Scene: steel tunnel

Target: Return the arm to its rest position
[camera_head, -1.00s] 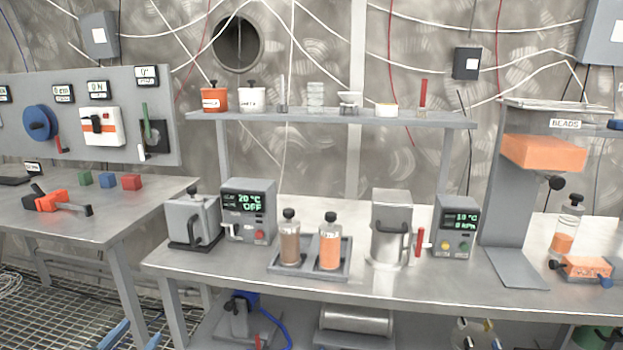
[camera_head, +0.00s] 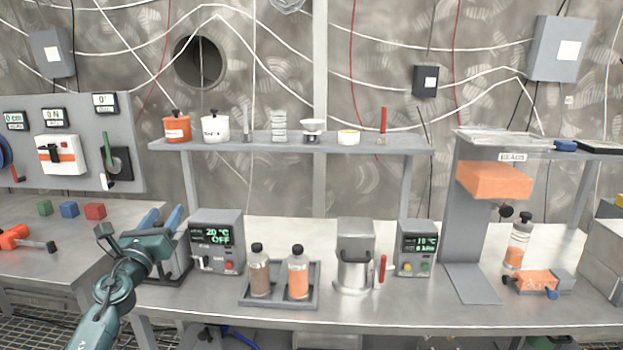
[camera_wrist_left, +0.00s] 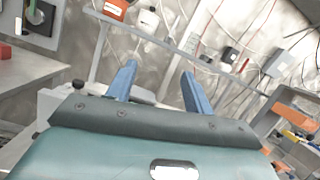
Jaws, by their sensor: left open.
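My left gripper (camera_head: 160,219) has come up at the left of the head view, on a teal arm rising from the bottom edge. Its two blue fingers are spread apart with nothing between them. It appears in front of the grey box-shaped device (camera_head: 172,262) at the left end of the bench and partly hides it. In the left wrist view the open fingers (camera_wrist_left: 160,88) point toward the shelf and the back wall. My right gripper does not show.
The steel bench (camera_head: 400,312) carries a heater reading 20 °C OFF (camera_head: 217,241), a tray (camera_head: 279,304) with two bottles, a steel vessel (camera_head: 354,255) and a second display unit (camera_head: 415,248). A shelf (camera_head: 300,144) with small containers spans behind.

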